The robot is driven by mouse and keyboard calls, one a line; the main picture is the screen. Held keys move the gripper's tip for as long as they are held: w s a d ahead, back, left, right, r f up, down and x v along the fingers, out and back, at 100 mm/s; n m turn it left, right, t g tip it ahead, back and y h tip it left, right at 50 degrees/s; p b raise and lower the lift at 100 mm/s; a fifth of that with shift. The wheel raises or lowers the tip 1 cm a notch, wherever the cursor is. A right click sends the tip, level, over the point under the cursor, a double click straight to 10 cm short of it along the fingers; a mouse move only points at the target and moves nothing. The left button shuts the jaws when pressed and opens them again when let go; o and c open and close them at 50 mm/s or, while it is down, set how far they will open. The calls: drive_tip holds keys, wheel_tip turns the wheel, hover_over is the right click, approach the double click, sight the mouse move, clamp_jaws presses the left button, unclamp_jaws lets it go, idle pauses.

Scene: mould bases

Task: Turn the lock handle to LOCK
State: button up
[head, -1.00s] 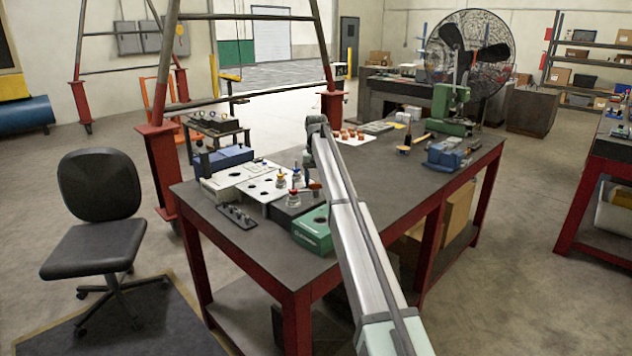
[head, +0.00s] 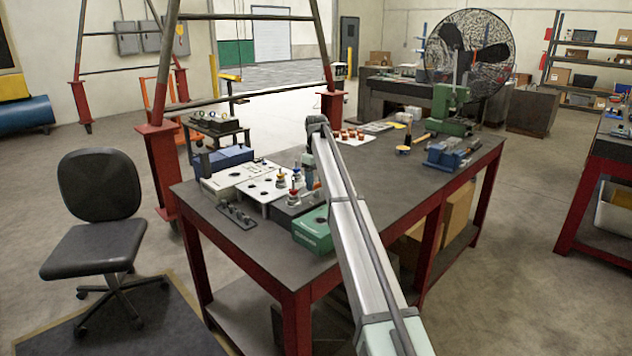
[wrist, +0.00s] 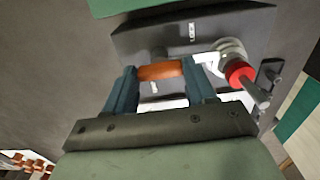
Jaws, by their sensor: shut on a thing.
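In the wrist view, the lock handle has an orange-brown grip (wrist: 160,72) on a pale metal lever, which runs right to a round pivot with a red collar (wrist: 238,72). The two blue fingers of my gripper (wrist: 160,83) are shut on the grip, one at each end. The white LOCK label (wrist: 192,32) is on the dark block (wrist: 135,40), beyond the lever and apart from it. A second white marking (wrist: 154,87) shows between the fingers, too small to read. In the head view, my arm partly hides the handle.
A green box (head: 313,232) stands close to the dark block on the bench. White plates (head: 235,178) with holes lie to the left. A blue vise (head: 445,155) and a green press (head: 449,110) stand further right. The bench's front left corner is clear.

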idle(0.4)
drive_tip(key=o, duration=1)
drive_tip(key=shift+o, duration=0.2)
wheel_tip(320, 180, up, 14)
drive_tip(key=shift+f, duration=0.15)
